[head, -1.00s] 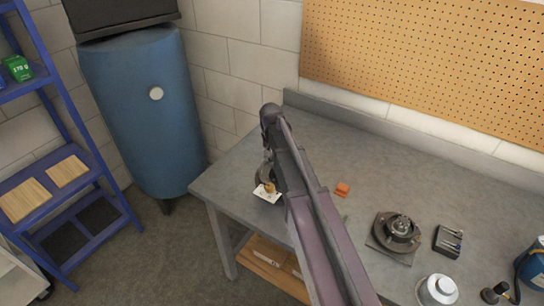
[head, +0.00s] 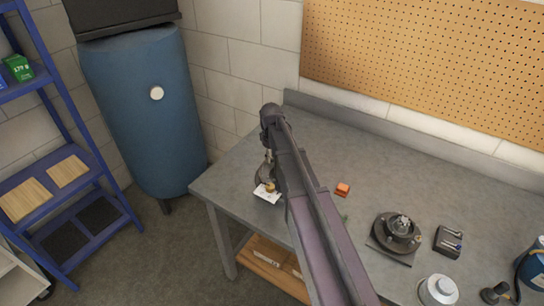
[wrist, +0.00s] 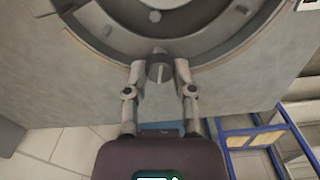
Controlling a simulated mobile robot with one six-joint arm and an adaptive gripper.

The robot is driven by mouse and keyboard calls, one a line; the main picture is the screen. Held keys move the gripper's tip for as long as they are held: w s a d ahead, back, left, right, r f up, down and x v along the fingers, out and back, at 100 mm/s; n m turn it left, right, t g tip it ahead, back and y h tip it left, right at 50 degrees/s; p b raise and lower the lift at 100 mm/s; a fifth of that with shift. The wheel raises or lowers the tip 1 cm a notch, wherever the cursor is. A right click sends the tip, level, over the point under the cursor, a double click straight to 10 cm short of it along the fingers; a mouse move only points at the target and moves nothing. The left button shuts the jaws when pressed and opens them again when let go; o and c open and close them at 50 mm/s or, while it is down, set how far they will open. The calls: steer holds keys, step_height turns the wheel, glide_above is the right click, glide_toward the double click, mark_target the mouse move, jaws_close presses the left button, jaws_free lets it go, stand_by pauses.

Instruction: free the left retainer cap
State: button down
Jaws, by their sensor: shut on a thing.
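In the wrist view, my gripper (wrist: 160,75) has its two fingers on either side of a small grey round cap (wrist: 159,70) with a ridge or slot across it, and is shut on it. The cap sits at the near rim of a large grey ring-shaped housing (wrist: 206,45). I take this cap for the retainer cap; I cannot tell whether it is still seated or loose.
In the head view, a white card (head: 267,194) lies at the bench's left end. An orange block (head: 342,189), a round dark fixture (head: 400,230) and a small black holder (head: 448,241) stand to the right on the grey bench (head: 365,145). A blue tank (head: 145,125) stands left of the bench.

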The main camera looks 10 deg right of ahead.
steer(key=shift+n, duration=1.3)
steer(key=shift+c, duration=2.2)
jaws_free()
steer(key=shift+r, duration=0.1)
step_height(320, 180, up, 9)
steer(key=p, duration=0.9)
steer(key=shift+r+p, duration=0.2)
steer(key=shift+p, duration=0.1)
